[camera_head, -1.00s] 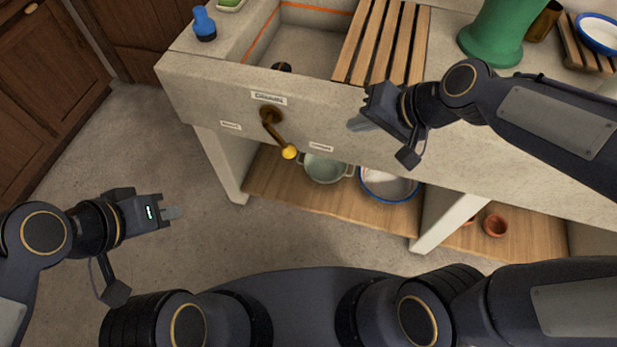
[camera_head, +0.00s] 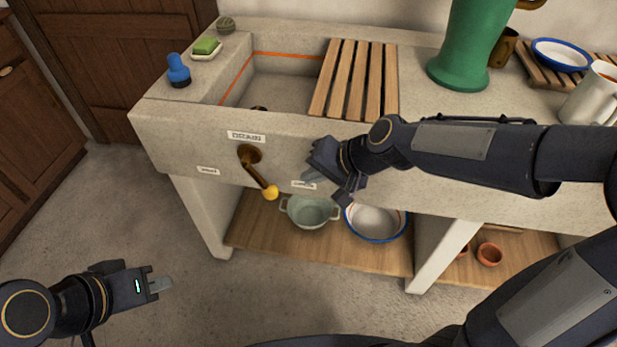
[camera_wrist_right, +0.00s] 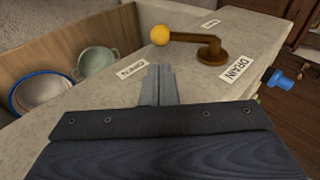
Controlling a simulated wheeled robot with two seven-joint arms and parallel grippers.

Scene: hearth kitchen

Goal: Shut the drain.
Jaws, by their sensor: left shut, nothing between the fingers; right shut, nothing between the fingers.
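The drain lever (camera_head: 259,172) is a brass handle on the front face of the stone sink (camera_head: 160,125), under a DRAIN label (camera_head: 246,136). It slants down and right from its pivot to a yellow knob (camera_head: 270,192). In the right wrist view the lever (camera_wrist_right: 190,38) lies beyond the fingertips (camera_wrist_right: 158,82). My left gripper (camera_head: 162,286) is shut and empty over the floor.
A slatted wooden rack (camera_head: 355,75) covers the basin's right part. A blue bottle (camera_head: 178,72) and green soap (camera_head: 206,45) stand at the left. A green pot (camera_head: 310,213) and a white bowl (camera_head: 376,222) sit on the shelf below. Floor left of the sink is clear.

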